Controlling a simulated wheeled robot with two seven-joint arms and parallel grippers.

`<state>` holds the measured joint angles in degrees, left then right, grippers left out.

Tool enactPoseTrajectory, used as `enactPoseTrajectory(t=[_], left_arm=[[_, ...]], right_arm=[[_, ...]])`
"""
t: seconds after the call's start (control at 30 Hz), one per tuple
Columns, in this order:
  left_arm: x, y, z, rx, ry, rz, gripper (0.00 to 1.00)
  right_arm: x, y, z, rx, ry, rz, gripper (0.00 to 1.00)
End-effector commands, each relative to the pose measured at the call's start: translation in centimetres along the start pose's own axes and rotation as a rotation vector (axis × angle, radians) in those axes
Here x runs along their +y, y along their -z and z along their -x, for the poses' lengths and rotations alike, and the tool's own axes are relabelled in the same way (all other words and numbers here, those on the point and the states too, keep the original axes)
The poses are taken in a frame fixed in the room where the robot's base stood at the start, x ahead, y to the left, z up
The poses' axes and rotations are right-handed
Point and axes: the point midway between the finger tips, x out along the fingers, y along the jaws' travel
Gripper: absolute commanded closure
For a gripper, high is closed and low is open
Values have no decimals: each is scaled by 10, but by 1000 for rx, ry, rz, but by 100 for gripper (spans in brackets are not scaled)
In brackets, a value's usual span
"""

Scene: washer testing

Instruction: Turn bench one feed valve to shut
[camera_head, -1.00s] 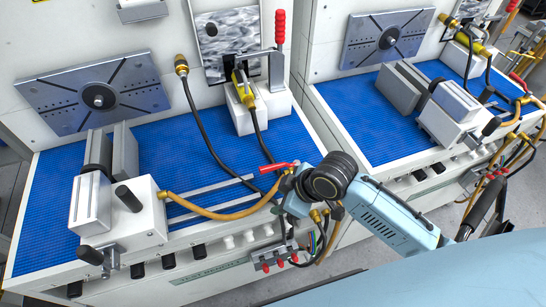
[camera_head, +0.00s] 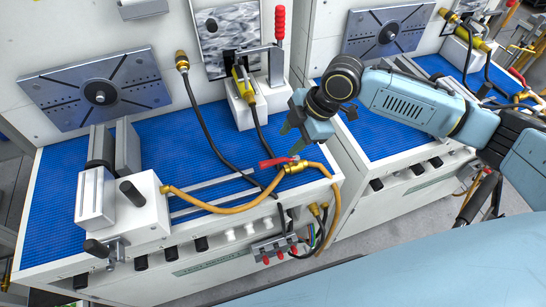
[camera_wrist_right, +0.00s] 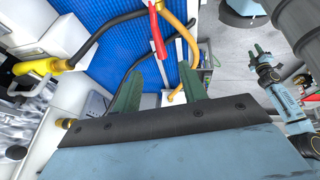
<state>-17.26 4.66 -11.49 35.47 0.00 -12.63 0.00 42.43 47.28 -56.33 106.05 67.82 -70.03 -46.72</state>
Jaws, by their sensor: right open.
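The feed valve is a brass body (camera_head: 296,167) on the yellow hose at the front right corner of the left bench. Its red lever (camera_head: 276,162) points left across the bench edge. My right gripper (camera_head: 288,122) is open and empty, above and behind the valve, apart from the lever. In the right wrist view its green fingers (camera_wrist_right: 158,88) are spread, with the red lever (camera_wrist_right: 157,32) beyond the gap between them. Another green-fingered gripper, my left one (camera_wrist_right: 262,52), shows small at the right of the wrist view; its opening is unclear.
The yellow hose (camera_head: 215,207) runs to the white vise (camera_head: 140,215). A black hose (camera_head: 204,125) crosses the blue mat (camera_head: 180,150). A toggle clamp with a red grip (camera_head: 280,24) stands behind. A second bench (camera_head: 385,140) lies to the right, beneath my right arm.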

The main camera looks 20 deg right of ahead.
Motion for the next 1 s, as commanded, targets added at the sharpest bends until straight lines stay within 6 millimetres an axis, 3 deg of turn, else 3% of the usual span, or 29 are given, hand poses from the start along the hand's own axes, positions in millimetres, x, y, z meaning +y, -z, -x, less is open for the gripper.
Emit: enactPoseTrajectory(t=[0.3, 0.5, 0.9, 1.0], left_arm=[[0, 1, 0, 2, 0, 1, 64], [0, 1, -1, 3, 0, 1, 64], [1, 2, -1, 4, -1, 2, 64], [1, 2, -1, 4, -1, 2, 64]], right_arm=[[0, 1, -69, 1, 1, -1, 58], [0, 0, -95, 0, 0, -2, 58], [0, 0, -103, 0, -2, 0, 58], [0, 0, -103, 0, -1, 0, 68]])
